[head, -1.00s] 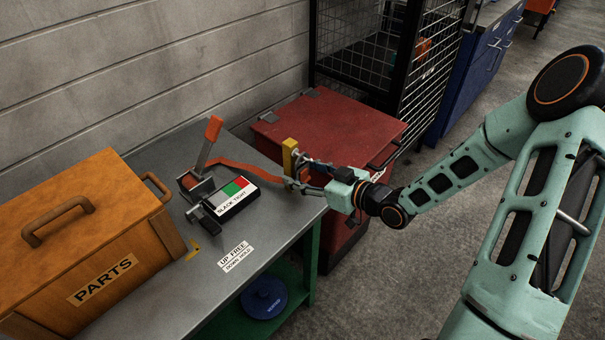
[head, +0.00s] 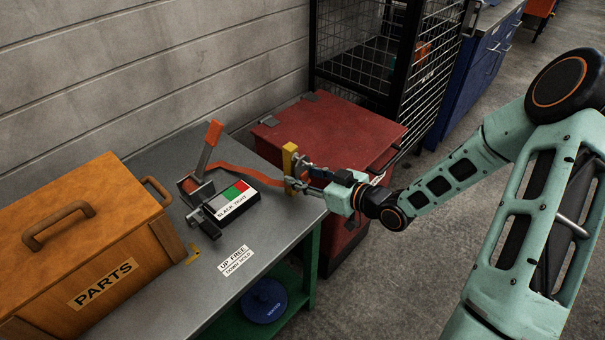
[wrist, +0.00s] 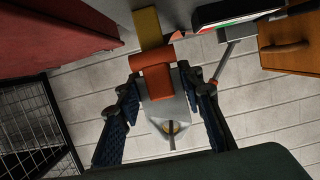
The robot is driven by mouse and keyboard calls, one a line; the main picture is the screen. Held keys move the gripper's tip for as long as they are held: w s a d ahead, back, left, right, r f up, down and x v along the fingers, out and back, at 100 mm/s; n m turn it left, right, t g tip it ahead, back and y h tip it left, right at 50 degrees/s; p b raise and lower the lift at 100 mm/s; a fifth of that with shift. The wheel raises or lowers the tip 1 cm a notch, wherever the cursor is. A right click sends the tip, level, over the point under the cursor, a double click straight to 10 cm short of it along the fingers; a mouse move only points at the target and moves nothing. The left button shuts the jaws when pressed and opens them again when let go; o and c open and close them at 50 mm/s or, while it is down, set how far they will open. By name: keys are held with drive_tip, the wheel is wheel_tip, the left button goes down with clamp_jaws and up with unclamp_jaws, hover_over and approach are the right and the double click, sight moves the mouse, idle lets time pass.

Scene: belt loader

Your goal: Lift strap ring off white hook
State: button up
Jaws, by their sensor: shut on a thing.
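My gripper (head: 306,178) is at the table's right corner, beside the yellow post (head: 290,162). In the wrist view its two dark blue fingers (wrist: 167,95) are shut on the strap ring (wrist: 168,108), a grey metal plate with a hole. The orange strap (head: 242,172) runs from the ratchet (head: 197,188) to the post; its folded end shows in the wrist view (wrist: 152,82). A small pale piece, perhaps the white hook (wrist: 171,128), shows at the hole with a dark bar. I cannot tell whether the ring still sits around it.
A slack/tight indicator box (head: 232,200) and a wooden PARTS box (head: 90,240) stand on the grey table (head: 200,262). A red chest (head: 335,130) is close behind my gripper, with a wire cage (head: 432,90) beyond. The floor at front right is free.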

sight(305, 176)
drive_tip(key=shift+s+d+r, duration=0.1)
drive_tip(key=shift+r, duration=0.05)
drive_tip(key=shift+s+d+r+p, duration=0.2)
drive_tip(key=shift+s+d+p, duration=0.2)
drive_tip(key=shift+d, duration=0.2)
drive_tip(key=shift+p+v, duration=0.5)
drive_tip(key=shift+v, duration=0.6)
drive_tip(key=shift+r, duration=0.1)
drive_tip(key=shift+s+d, duration=0.1)
drive_tip(key=shift+s+d+p, duration=0.25)
drive_tip(key=shift+s+d, duration=0.5)
drive_tip(key=shift+d, duration=0.15)
drive_tip(key=shift+s+d+p, duration=0.25)
drive_tip(key=shift+s+d, duration=0.45)
drive_tip(key=shift+d, duration=0.2)
drive_tip(key=shift+w+d, duration=0.1)
